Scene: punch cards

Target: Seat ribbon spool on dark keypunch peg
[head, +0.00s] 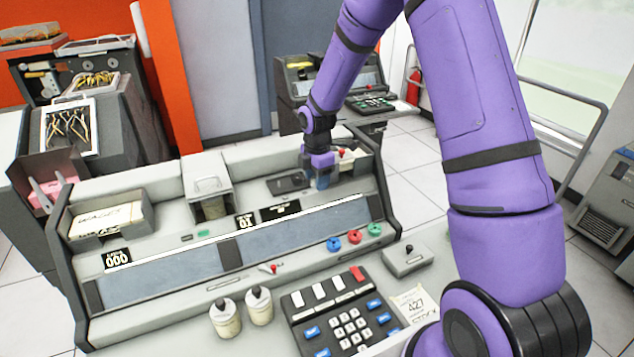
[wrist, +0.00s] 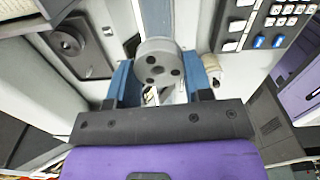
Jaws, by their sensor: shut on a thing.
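My gripper (head: 322,176) is over the back right part of the near keypunch's deck. In the wrist view its blue fingers (wrist: 160,84) are shut on a grey round ribbon spool (wrist: 158,62), whose face shows several dark holes. In the head view I cannot make out the spool clearly at the gripper. A dark plate (head: 287,183) lies on the deck just left of my gripper. In the wrist view this dark plate (wrist: 92,62) carries a round dark peg (wrist: 70,42). The spool is beside the plate, apart from the peg; its height above the deck is unclear.
A card box (head: 108,220) stands on the deck's left, and a light upright box (head: 208,190) left of the plate. A light tray (head: 352,158) with a red-tipped item is close right of my gripper. Red, blue and green round pieces (head: 354,237) and a keypad (head: 345,318) are in front.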

